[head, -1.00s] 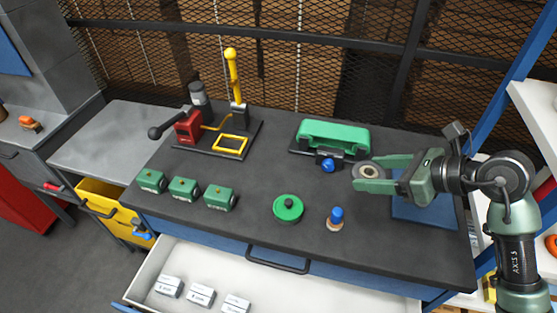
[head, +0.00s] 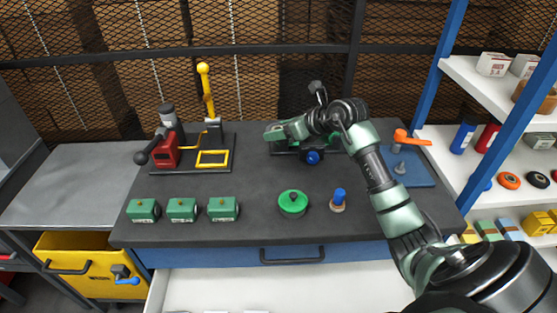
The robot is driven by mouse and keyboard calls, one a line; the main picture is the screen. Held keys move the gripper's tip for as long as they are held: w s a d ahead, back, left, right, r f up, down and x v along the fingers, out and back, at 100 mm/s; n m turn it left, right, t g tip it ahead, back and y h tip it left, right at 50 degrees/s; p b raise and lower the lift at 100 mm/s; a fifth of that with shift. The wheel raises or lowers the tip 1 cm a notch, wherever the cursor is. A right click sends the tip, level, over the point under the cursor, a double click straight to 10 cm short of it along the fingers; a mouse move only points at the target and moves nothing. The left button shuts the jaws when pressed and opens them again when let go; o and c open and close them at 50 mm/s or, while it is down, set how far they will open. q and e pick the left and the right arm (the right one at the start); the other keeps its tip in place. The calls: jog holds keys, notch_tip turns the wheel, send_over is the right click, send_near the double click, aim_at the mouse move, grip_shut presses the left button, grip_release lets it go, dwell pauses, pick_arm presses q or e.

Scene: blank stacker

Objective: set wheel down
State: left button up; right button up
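My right gripper (head: 277,133) reaches over the back of the bench, at the green-and-black fixture with the blue knob (head: 312,157). Its green fingers point left and cover most of the fixture. The grey wheel does not show clearly now; it may be hidden by the fingers or the fixture. I cannot tell whether the fingers still hold it. My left gripper is not in view.
A green round lidded pot (head: 293,204) and a blue-topped stamp (head: 338,201) stand mid-bench. Several green blocks (head: 182,210) line the front left. A red press (head: 165,150) stands back left. An orange-handled tool (head: 410,139) is on the blue mat (head: 420,175). The drawer (head: 340,290) below is open.

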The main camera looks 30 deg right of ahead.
notch_tip(320, 180, down, 11)
jog(key=shift+a+f+p, duration=0.15)
jog(key=shift+f+p, duration=0.05)
jog(key=shift+p, duration=0.3)
jog(key=shift+f, duration=0.15)
jog(key=o, duration=1.3)
